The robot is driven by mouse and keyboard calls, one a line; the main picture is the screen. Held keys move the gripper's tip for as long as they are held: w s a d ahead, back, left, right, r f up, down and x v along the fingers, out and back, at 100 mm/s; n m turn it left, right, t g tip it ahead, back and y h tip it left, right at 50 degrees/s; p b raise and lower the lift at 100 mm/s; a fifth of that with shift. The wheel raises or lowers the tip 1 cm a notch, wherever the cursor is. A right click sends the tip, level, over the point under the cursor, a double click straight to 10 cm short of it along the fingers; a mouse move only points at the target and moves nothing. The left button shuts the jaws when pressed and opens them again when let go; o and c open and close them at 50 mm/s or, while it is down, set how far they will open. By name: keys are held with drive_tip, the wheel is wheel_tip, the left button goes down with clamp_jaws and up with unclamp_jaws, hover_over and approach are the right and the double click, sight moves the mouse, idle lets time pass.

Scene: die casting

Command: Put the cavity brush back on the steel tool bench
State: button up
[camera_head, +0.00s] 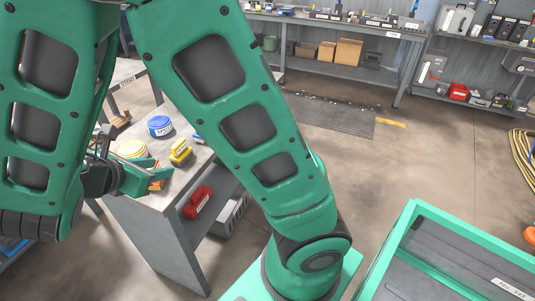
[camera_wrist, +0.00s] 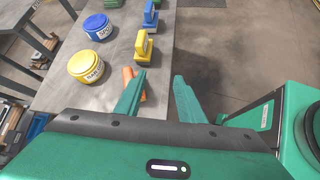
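My gripper (camera_head: 158,179) is open, its fingers apart with nothing between them in the wrist view (camera_wrist: 160,76). It is over the near part of a grey metal bench (camera_wrist: 60,98), which also shows in the head view (camera_head: 160,235). A yellow brush-like tool with a block handle (camera_wrist: 144,47) stands on the bench ahead of the fingers, and also shows in the head view (camera_head: 180,151). A similar blue one (camera_wrist: 151,15) stands behind it. An orange object (camera_wrist: 128,78) lies beside the left finger, partly hidden. I cannot tell which is the cavity brush.
A blue tub (camera_wrist: 98,27) and a yellow tub (camera_wrist: 86,67) stand on the bench's left side. A red case (camera_head: 197,202) and a grey crate (camera_head: 231,214) sit on the shelf below. A green-rimmed bin (camera_head: 480,238) stands at the lower right. The middle floor is open.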

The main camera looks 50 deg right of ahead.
drive_tip(key=s+d+r+m+g+y, duration=0.1)
drive_tip(key=s+d+m+g+y, duration=0.1)
drive_tip(key=s+d+m, duration=0.35)
drive_tip(key=s+d+m+g+y, duration=0.1)
drive_tip(key=s+d+m+g, duration=0.2)
drive_tip(key=d+m, duration=0.5)
drive_tip(key=s+d+r+m+y, duration=0.1)
drive_tip(key=s+d+m+y, duration=0.2)
drive_tip(key=s+m, duration=0.4)
drive_tip(key=s+d+r+m+y, duration=0.2)
drive_tip(key=s+d+m+y, duration=0.1)
drive_tip(key=s+m, duration=0.3)
drive_tip(key=shift+s+d+m, duration=0.3)
drive_tip(key=shift+s+m, duration=0.05)
drive_tip(key=shift+s, duration=0.3)
drive_tip(key=shift+s, duration=0.1)
